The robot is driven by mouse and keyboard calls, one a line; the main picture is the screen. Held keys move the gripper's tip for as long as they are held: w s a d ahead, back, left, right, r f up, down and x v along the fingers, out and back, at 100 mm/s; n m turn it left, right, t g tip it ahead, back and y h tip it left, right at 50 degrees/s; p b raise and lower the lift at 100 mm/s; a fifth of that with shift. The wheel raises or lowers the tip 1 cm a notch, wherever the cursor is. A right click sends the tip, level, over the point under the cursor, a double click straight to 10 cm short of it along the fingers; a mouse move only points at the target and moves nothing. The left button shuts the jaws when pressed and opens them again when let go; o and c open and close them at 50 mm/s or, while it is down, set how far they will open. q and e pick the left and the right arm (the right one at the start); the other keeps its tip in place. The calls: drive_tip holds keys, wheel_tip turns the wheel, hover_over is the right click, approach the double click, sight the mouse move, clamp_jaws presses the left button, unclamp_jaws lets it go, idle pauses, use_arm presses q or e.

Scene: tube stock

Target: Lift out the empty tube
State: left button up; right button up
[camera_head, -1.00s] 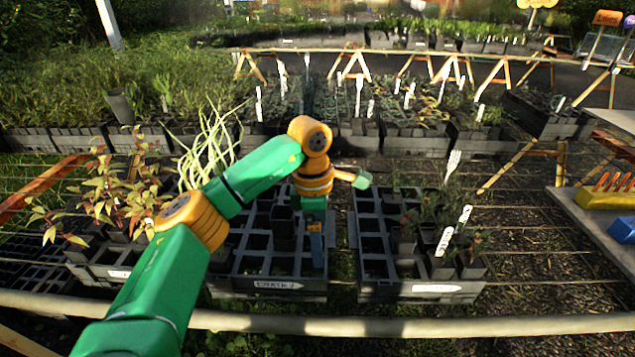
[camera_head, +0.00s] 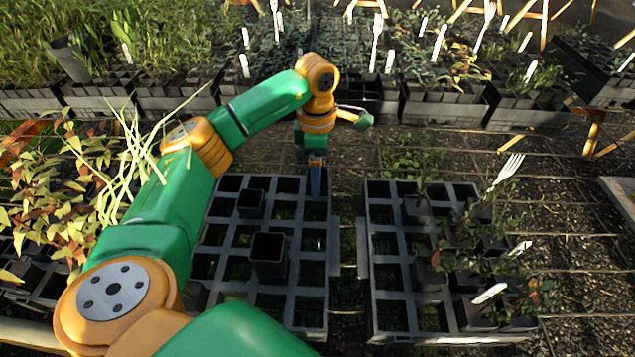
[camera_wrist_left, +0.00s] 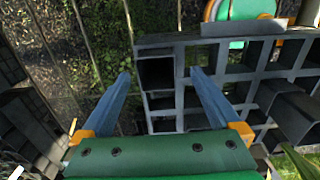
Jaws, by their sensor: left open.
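A black grid tray (camera_head: 312,312) stands at the centre of the head view, with mostly empty cells. A tall square black tube (camera_head: 268,258) stands up in it with an open, dark top and no plant showing. A smaller black tube (camera_head: 251,203) sits lower, farther back. My left gripper (camera_head: 316,184) is at the tray's back right corner, to the right of both tubes. In the left wrist view its two blue fingers (camera_wrist_left: 160,80) are apart, with a dark corner cell (camera_wrist_left: 157,73) beyond them. My right gripper is not in view.
A second black tray (camera_head: 385,318) with several planted tubes and white labels stands just to the right, across a narrow gap. Leafy plants (camera_head: 45,185) crowd the left side. Rows of potted plants (camera_head: 450,90) stand behind. Bare mesh bench lies at the right.

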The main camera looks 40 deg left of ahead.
use_arm(q)
drive_tip(key=f, duration=0.3)
drive_tip(key=shift+w+a, duration=0.15)
drive_tip(key=shift+w, duration=0.1)
drive_tip(key=shift+s+r, duration=0.1)
drive_tip(key=shift+r, duration=0.05)
drive_tip(key=c, duration=0.6)
clamp_jaws()
